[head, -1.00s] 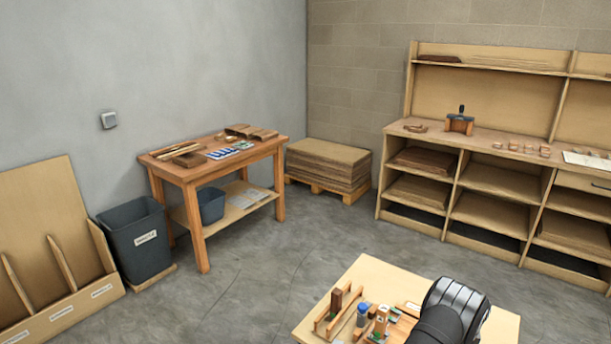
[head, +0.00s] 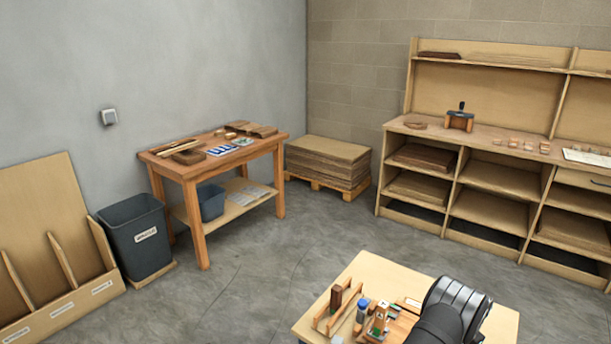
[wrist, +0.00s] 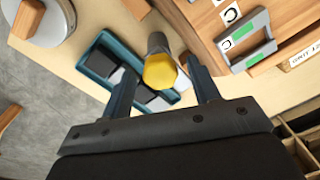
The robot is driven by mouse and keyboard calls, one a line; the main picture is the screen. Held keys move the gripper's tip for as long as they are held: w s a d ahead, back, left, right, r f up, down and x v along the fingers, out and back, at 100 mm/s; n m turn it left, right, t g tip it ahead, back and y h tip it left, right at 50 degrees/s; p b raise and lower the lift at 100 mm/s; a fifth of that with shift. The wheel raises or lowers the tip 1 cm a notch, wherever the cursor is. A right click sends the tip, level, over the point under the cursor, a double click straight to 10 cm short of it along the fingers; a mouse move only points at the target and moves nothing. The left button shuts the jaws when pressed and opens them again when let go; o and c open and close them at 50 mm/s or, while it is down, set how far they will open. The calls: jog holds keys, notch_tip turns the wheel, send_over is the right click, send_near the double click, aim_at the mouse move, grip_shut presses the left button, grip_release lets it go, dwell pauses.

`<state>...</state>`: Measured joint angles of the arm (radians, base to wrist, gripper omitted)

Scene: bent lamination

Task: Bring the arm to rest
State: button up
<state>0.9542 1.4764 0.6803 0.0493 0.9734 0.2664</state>
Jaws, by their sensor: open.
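My gripper (wrist: 165,85) shows in the wrist view with its two dark fingers spread apart. A yellow-topped dark cylinder (wrist: 159,71) shows between the fingers in the picture; I cannot tell its depth from them, and no finger visibly touches it. In the head view my black arm (head: 452,312) reaches over the pale work table (head: 375,272) at the bottom right. The gripper itself is hidden there.
A blue-capped bottle (head: 362,311) and wooden fixtures (head: 338,308) stand on the work table left of my arm.

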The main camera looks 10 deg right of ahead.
jog(key=shift+n, duration=2.3)
jog(key=m, duration=0.4)
jog(key=shift+m, duration=0.3)
jog(key=m, duration=0.5)
jog(key=shift+m, duration=0.3)
